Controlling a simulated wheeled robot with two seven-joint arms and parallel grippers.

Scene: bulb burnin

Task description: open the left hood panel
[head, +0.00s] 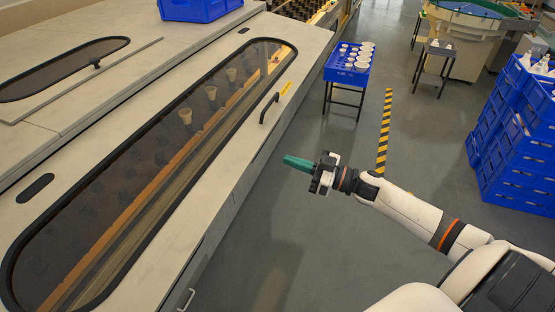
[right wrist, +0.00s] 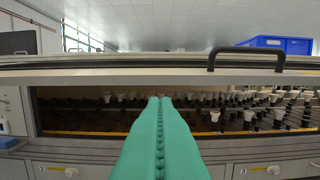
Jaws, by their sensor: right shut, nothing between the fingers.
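A long pale hood panel (head: 300,40) with a dark window (head: 150,160) covers the machine on the left in the head view. It appears to lie flat. Its black bar handle (head: 270,108) stands near the front edge; the handle also shows in the right wrist view (right wrist: 247,58), above and right of the fingers. My right gripper (head: 286,160) has green fingers, shut and empty. It is out in front of the machine, apart from the handle, pointing at the machine's front. In the right wrist view the fingers (right wrist: 158,100) point toward rows of white sockets. My left gripper is not in view.
Another panel with a smaller window (head: 60,68) and a blue crate (head: 200,8) are at the far left and top. A blue table of white parts (head: 348,62) stands beyond the gripper. Stacked blue crates (head: 515,140) are at right. The grey floor between is clear.

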